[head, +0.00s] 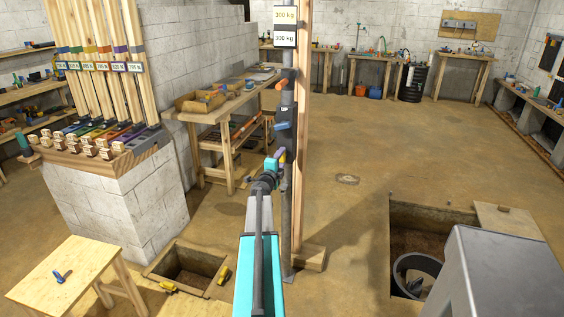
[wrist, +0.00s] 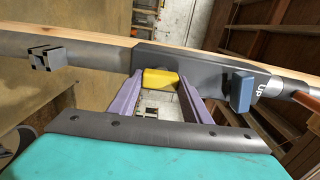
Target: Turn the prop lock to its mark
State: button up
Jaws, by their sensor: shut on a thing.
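The prop (head: 287,200) is a grey metal tube standing upright beside a wooden post. In the wrist view its tube runs across the top, with a dark housing (wrist: 205,66) on it. A yellow block (wrist: 160,79), which looks like the prop lock, sits at the housing's edge. My gripper (wrist: 161,88) has its purple fingers shut on the yellow block. In the head view my gripper (head: 278,160) is at the prop, below the housing with the UP label (head: 284,110). A blue lever (wrist: 241,92) sits beside the fingers. I cannot make out the lock's mark.
The wooden post (head: 300,130) stands right behind the prop on a wood foot. A square pit (head: 187,268) opens in the floor at left, and a larger one (head: 425,235) at right. A small table (head: 65,272) stands front left. A workbench (head: 222,110) stands behind.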

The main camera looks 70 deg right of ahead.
jog(key=shift+a+f+m, duration=0.1)
jog(key=shift+f+m, duration=0.1)
jog(key=shift+m, duration=0.1)
jog(key=o, duration=1)
jog(key=shift+o, duration=0.2)
jog(key=shift+r, duration=0.1)
jog(key=a+b, duration=0.1)
jog(key=a, duration=1.2)
jog(key=shift+s+a, duration=0.35)
jog(key=shift+s, duration=0.1)
jog(key=shift+w, duration=0.1)
